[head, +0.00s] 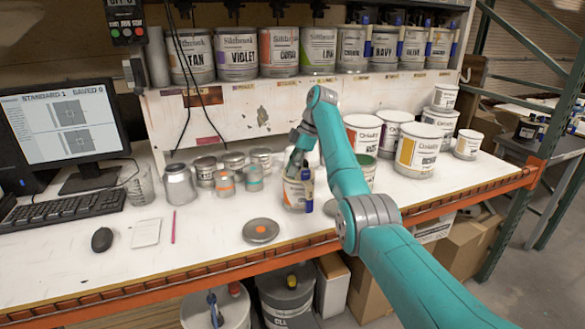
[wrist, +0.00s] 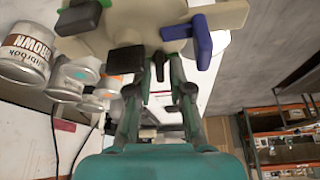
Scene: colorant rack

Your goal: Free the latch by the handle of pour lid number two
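A can with a pour lid stands on the white bench in the head view, its label (head: 294,192) facing me and a blue handle (head: 307,180) on its right side. My gripper (head: 296,158) is at the top of this can, its fingers partly hidden by the lid. The wrist view shows the cream lid (wrist: 150,22) close up, with dark handles (wrist: 126,58) and the blue handle (wrist: 202,42). No number is readable on the lid.
Small metal cans (head: 225,183) stand left of the lidded can, larger paint cans (head: 418,150) to the right. A round grey lid (head: 260,230) lies in front. A shelf of labelled cans (head: 237,55) runs behind. The front bench has free room.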

